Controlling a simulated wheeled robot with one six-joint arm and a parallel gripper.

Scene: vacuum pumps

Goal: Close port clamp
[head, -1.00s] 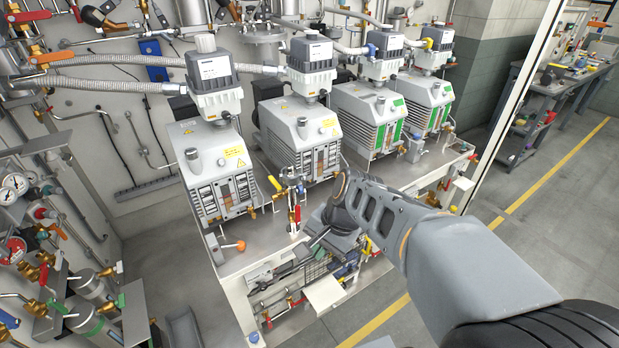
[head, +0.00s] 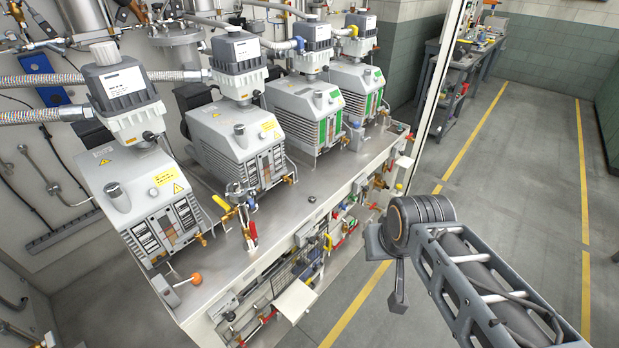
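Several grey vacuum pumps stand in a row on a steel bench. The nearest pump (head: 137,205) is at left, and the second pump (head: 235,145) stands beside it. Two pumps with green sides, the third (head: 309,100) and the fourth (head: 360,80), are farther back. Small dark fittings, such as one (head: 148,136) under the nearest pump's filter housing, sit at the ports. I cannot tell which one is the port clamp or whether it is open. My gripper (head: 397,290) points downward in front of the bench's right side, clear of the pumps. Its fingers are too unclear to judge.
The steel bench (head: 276,205) has valves with red and orange handles along its front. Ribbed hoses (head: 40,80) run to the pumps from the left. A workbench (head: 465,60) stands at back right. The floor (head: 530,180) with yellow lines is open at right.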

